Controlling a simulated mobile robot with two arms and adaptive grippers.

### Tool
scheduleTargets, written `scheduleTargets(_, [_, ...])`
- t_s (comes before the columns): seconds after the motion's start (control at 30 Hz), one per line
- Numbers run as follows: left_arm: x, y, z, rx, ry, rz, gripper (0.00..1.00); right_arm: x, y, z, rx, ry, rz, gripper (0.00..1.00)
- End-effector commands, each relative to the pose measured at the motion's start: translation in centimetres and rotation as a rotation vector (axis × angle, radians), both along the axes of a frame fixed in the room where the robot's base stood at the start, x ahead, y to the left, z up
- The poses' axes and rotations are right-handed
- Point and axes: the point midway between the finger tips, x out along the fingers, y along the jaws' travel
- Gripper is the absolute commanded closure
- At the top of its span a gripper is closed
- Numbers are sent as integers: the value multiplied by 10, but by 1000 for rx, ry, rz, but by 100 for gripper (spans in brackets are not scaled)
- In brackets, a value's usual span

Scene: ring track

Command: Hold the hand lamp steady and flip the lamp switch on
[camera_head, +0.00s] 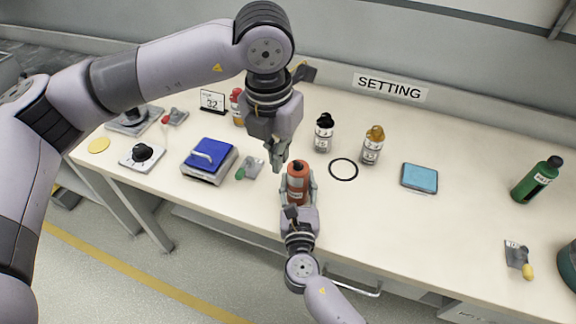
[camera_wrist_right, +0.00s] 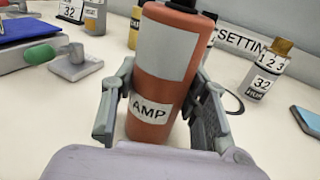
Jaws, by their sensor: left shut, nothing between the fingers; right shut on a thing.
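The hand lamp (camera_head: 298,171) is an orange-red cylinder standing upright near the table's front edge. In the right wrist view the lamp (camera_wrist_right: 160,88) shows a grey band, a label reading "AMP" and a dark top cut off by the frame. My right gripper (camera_head: 298,187) is shut around the lamp's body, one finger on each side. My left gripper (camera_head: 277,165) is shut and empty, pointing down just left of and behind the lamp's top. It looks close to the lamp; I cannot tell whether they touch. I cannot make out the lamp switch.
A blue-topped scale-like device (camera_head: 208,160) and a small metal piece with a green end (camera_head: 250,168) lie left of the lamp.

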Motion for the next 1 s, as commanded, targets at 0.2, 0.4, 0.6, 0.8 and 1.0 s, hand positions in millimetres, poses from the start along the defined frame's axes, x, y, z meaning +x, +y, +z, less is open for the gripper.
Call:
scheduleTargets(0.2, [0, 1, 0, 6, 3, 18, 100, 0, 0, -1, -1, 1, -1, 93])
scheduleTargets(0.4, [0, 1, -2, 5, 3, 17, 100, 0, 0, -1, -1, 1, 0, 93])
scheduleTargets(0.6, [1, 0, -23, 5, 5, 17, 100, 0, 0, -1, -1, 1, 0, 93])
scheduleTargets(0.8, [4, -1, -65, 6, 7, 17, 100, 0, 0, -1, -1, 1, 0, 93])
scheduleTargets(1.0, [10, -4, -101, 4, 3, 16, 100, 0, 0, 0, 0, 1, 0, 93])
